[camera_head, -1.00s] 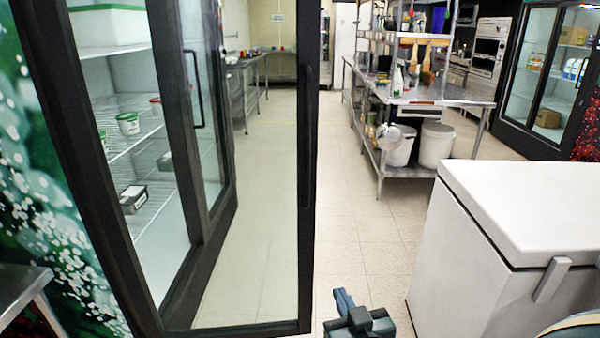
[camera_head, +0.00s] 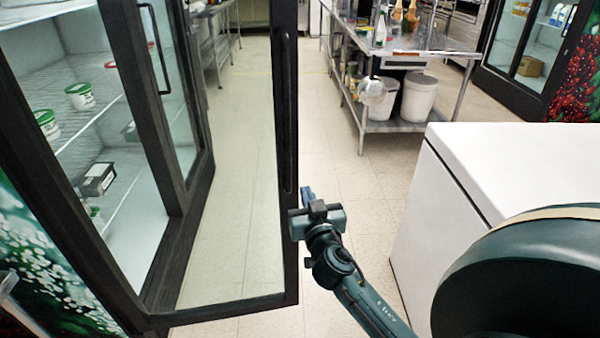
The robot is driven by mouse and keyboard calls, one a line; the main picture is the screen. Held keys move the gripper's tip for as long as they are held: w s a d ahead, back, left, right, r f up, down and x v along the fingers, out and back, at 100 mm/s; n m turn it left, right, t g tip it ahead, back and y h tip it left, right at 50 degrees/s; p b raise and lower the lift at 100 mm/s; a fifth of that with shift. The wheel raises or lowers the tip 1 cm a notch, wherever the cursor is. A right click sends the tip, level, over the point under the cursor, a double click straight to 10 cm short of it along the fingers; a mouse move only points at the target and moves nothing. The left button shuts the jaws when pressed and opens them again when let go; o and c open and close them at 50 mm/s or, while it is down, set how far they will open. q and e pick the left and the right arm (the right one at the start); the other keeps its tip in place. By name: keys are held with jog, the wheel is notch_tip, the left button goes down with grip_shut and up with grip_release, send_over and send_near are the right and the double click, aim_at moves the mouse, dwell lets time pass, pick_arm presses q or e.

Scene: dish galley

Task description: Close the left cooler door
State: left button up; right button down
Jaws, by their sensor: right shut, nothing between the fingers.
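The left cooler door (camera_head: 288,235) stands wide open, a glass panel in a black frame. Its free edge points toward the middle of the view, and a dark vertical handle (camera_head: 286,110) runs along that edge. The cooler (camera_head: 150,190) is at left, with its shelves showing through the opening and glass. My right gripper (camera_head: 307,194) is shut and empty. In the picture it sits just right of the door's free edge, near the lower end of the handle; whether it touches the door I cannot tell. My left gripper is not in view.
A white chest freezer (camera_head: 500,165) stands at right, close to my right arm. A steel work table (camera_head: 425,48) with white buckets (camera_head: 418,98) beneath is farther back. Tiled floor (camera_head: 350,190) lies clear between door and freezer.

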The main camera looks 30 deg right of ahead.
jog(key=p+x, duration=0.1)
jog(key=x, duration=0.6)
jog(key=shift+w+d, duration=0.1)
jog(key=shift+w, duration=0.05)
